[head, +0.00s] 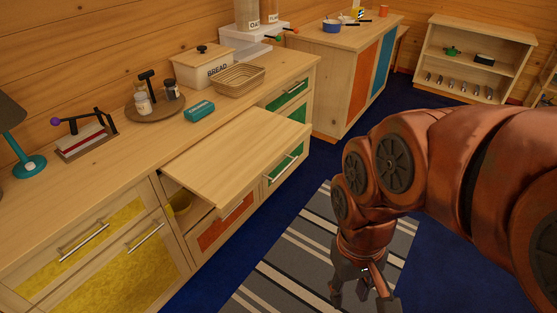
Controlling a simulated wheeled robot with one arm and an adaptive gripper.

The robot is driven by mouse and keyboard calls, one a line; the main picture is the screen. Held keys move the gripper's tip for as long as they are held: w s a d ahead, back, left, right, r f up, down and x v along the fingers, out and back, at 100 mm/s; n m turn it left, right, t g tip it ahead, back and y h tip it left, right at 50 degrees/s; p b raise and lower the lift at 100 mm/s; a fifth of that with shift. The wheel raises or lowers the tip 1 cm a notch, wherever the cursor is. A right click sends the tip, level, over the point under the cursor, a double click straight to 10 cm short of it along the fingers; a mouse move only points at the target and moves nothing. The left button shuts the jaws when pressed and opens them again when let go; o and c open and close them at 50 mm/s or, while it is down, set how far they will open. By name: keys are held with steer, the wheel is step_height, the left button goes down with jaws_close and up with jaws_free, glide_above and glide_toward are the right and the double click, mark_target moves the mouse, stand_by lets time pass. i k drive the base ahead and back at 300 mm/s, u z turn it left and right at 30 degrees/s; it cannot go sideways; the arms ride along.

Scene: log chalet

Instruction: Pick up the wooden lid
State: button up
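A cream bread bin (211,72) marked "BREAD" stands at the back of the counter against the log wall. A flat wooden lid (192,57) with a small dark knob (202,48) sits on top of it. My gripper (362,297) is low at the bottom right of the head view, above the striped rug, pointing down. Its fingers are apart with nothing seen between them; the tips are near the picture's lower edge. It is far from the lid, out in front of the counter.
A wicker basket (238,81), a teal box (200,111) and a round tray (155,112) with jars stand near the bin. The striped rug (290,270) is clear.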

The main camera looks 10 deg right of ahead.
mark_target(196, 57)
steer(key=z, duration=0.9)
steer(key=i, duration=4.6)
steer(key=u, duration=3.75)
